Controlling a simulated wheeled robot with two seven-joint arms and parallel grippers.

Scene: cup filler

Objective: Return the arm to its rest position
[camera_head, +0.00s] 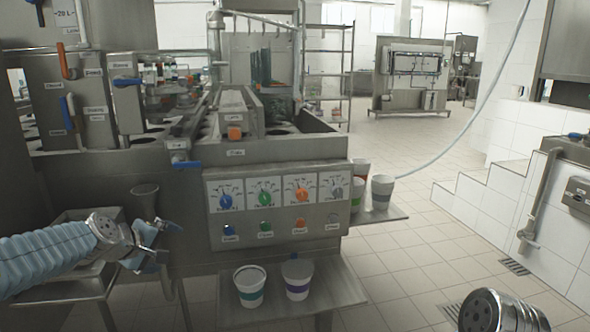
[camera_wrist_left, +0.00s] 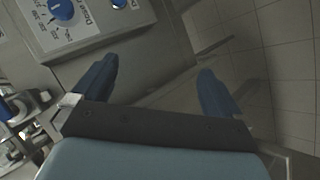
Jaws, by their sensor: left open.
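My left arm comes in from the left in the head view, in a pale blue ribbed sleeve. Its gripper (camera_head: 158,248) is in front of the metal cup filler machine (camera_head: 190,215), left of the control panel (camera_head: 276,202). In the left wrist view the two blue fingertips (camera_wrist_left: 155,85) are wide apart with nothing between them. Part of my right arm (camera_head: 500,312) shows at the bottom right; its gripper is not visible.
More cups (camera_head: 382,190) stand on the right side shelf (camera_head: 393,213). Tiled floor (camera_head: 430,250) is clear to the right.

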